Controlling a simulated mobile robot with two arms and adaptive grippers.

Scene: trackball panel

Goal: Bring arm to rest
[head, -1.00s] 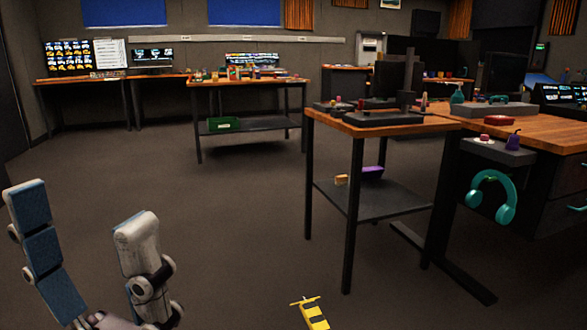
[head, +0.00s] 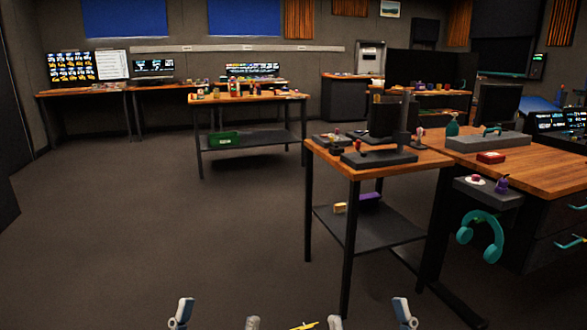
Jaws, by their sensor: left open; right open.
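My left gripper (head: 216,318) shows at the bottom edge of the head view, left of centre. Its two fingertips are well apart, with nothing seen between them. My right gripper (head: 369,318) shows at the bottom edge, right of centre, also with its fingertips apart and nothing seen between them. Only the finger ends show; the rest of both arms is below the frame. Both grippers look clear of the furniture.
A small wooden table (head: 430,161) with dark control panels (head: 379,160) stands ahead right, beside a larger wooden desk (head: 545,172). Teal headphones (head: 480,237) hang there. A yellow item (head: 304,326) is cut off at the bottom. The floor (head: 150,220) ahead left is clear.

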